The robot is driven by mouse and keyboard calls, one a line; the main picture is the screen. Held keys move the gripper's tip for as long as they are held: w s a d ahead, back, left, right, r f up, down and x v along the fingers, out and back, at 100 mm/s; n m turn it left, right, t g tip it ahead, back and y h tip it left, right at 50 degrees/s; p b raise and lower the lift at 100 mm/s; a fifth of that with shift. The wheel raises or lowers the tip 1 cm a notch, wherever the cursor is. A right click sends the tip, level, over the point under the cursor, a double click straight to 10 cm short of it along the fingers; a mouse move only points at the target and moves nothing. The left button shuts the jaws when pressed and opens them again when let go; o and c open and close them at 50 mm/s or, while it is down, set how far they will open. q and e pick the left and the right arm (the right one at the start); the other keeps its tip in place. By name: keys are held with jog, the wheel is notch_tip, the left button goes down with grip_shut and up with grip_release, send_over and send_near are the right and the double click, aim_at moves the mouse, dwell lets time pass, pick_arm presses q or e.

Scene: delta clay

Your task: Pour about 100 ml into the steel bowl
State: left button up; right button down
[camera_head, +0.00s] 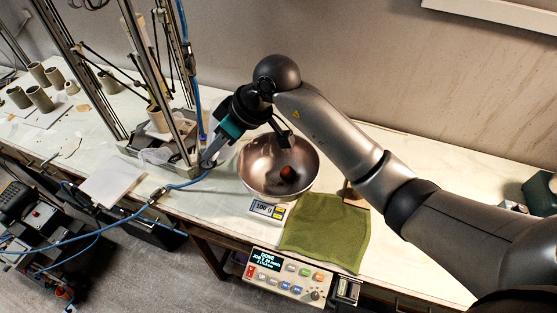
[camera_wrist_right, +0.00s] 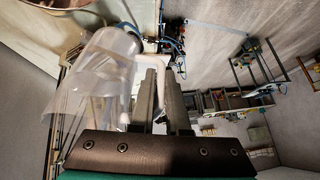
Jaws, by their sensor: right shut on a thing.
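The steel bowl (camera_head: 256,178) sits on a small scale (camera_head: 268,209) whose display appears to read 100 g. A dark reddish patch shows inside the bowl; I cannot tell whether it is contents or reflection. My right gripper (camera_head: 212,152) is left of the bowl in the head view. In the wrist view, the right gripper (camera_wrist_right: 163,92) is shut on the handle of a clear, see-through jug (camera_wrist_right: 98,78). The jug looks tilted, and its liquid level cannot be made out. Part of the bowl (camera_wrist_right: 35,28) shows at the upper left there. My left gripper is out of view.
A green cloth (camera_head: 325,232) lies right of the scale. A control box (camera_head: 288,275) with a lit display is at the table's front edge. A metal frame (camera_head: 165,75) with blue hoses stands to the left, near several grey cups (camera_head: 40,98).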

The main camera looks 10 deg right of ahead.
jog(key=shift+w+d+r+n+g+y, duration=0.2)
jog(key=shift+d+y, duration=0.4)
jog(key=shift+y, duration=0.65)
jog(key=shift+w+d+r+n+g+y, duration=0.1)
jog(key=shift+d+r+n+y, duration=0.15)
jog(key=shift+d+y, duration=0.75)
jog(key=shift+w+d+r+n+g+y, duration=0.15)
jog(key=shift+d+n+y, duration=0.1)
jog(key=shift+y, duration=1.3)
jog(key=shift+s+d+f+n+y+b, duration=0.2)
jog(key=shift+d+n+y+b, duration=0.15)
jog(key=shift+y, duration=0.35)
jog(key=shift+f+y+b, duration=0.1)
jog(key=shift+y+b, duration=0.2)
jog(key=shift+b, duration=0.4)
jog(key=shift+d+f+y+b, duration=0.2)
jog(key=shift+d+y+b, duration=0.25)
jog(key=shift+b, duration=1.15)
jog(key=shift+b, duration=0.35)
